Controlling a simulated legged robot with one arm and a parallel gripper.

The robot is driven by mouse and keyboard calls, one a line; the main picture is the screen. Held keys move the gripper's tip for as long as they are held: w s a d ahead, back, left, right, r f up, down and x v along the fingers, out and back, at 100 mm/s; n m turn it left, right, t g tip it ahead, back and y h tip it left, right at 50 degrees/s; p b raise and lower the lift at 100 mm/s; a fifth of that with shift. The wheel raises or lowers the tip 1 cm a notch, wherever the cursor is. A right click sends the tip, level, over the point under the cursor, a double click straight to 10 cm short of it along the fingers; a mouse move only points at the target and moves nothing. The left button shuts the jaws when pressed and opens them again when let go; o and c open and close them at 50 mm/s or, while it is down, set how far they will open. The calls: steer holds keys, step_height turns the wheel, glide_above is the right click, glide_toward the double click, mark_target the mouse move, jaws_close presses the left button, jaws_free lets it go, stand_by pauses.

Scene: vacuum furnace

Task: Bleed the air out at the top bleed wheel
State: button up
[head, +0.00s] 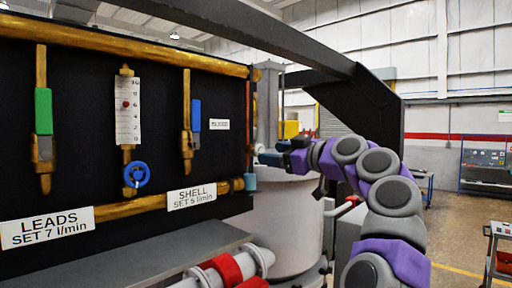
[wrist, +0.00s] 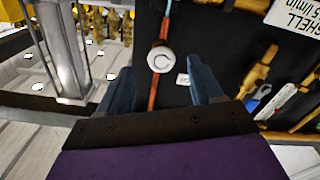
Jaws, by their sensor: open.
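A small white round knob (wrist: 160,57) with a curved mark on its face sits on a thin red and blue line, in front of the black panel. It may be the bleed wheel; no readable label confirms this. In the head view the white knob (head: 259,148) shows small at the panel's right edge. My gripper (head: 268,156) is just right of it, pointing left. In the wrist view my gripper's (wrist: 157,70) two blue fingers are spread, with the knob between and beyond their tips. No contact is visible.
The black panel (head: 85,85) carries a blue wheel (head: 137,174) under a flow gauge (head: 127,105), a green-handled valve (head: 43,112) and a blue-handled valve (head: 196,115). Brass pipes run along it. A grey vessel (head: 290,225) stands below my arm. Open floor lies right.

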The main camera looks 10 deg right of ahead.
mark_target(256, 151)
steer(key=p+x, duration=0.2)
steer(key=x, duration=0.5)
steer(key=shift+a, duration=0.1)
steer(key=shift+c, duration=0.2)
steer(key=c, duration=1)
steer(key=shift+p, duration=0.3)
